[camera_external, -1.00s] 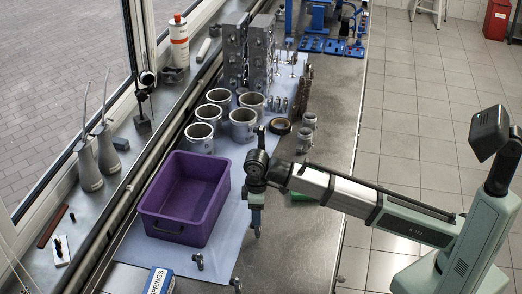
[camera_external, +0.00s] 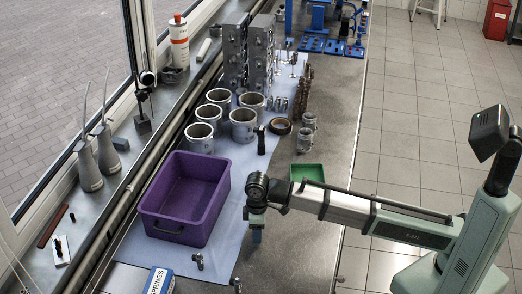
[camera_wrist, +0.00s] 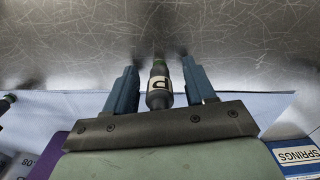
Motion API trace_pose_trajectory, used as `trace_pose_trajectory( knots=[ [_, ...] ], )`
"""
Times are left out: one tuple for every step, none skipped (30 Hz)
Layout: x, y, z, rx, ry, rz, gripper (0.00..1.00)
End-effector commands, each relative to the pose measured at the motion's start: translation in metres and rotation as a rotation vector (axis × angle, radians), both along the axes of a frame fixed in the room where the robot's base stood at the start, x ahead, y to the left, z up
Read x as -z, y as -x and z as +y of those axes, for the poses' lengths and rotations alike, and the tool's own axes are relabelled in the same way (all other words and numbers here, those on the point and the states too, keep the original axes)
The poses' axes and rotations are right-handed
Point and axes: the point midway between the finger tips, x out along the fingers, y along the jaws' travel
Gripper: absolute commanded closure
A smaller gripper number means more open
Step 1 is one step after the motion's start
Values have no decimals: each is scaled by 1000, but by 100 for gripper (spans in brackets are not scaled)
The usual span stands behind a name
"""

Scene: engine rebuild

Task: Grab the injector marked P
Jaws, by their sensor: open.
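An injector (camera_wrist: 158,95) with a dark body, a green end and a white label shows between the fingers in the wrist view. The black letter on its label is turned and looks like a P, though it is small. My gripper (camera_wrist: 161,82) is open, with one blue finger on each side of the injector and a gap to each. How far below the fingertips the injector lies, I cannot tell. In the outside view my gripper (camera_external: 256,236) points down over the bench near the blue mat's right edge and hides the injector.
A purple bin (camera_external: 160,212) stands left of my gripper. Small fittings (camera_external: 197,261) lie in front, near a SPRINGS box (camera_external: 158,281). A green tray (camera_external: 307,172) and several metal cylinders (camera_external: 243,124) stand behind. Bare bench (camera_external: 290,255) is free to the right.

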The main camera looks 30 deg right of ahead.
Motion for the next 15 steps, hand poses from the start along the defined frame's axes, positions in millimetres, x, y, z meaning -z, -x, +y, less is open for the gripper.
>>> trace_pose_trajectory(
  knots=[
    [0,0,0,0,0,0,45],
    [0,0,0,0,-1,-1,45],
    [0,0,0,0,-1,-1,45],
    [0,0,0,0,-1,-1,45],
    [0,0,0,0,-1,-1,46],
    [0,0,0,0,-1,-1,50],
    [0,0,0,0,-1,-1,53],
    [0,0,0,0,-1,-1,56],
    [0,0,0,0,-1,-1,60],
    [0,0,0,0,-1,-1,62],
    [0,0,0,0,-1,-1,65],
    [0,0,0,0,-1,-1,69],
    [0,0,0,0,-1,-1,72],
    [0,0,0,0,-1,-1,75],
    [0,0,0,0,0,0,79]
  ],
)
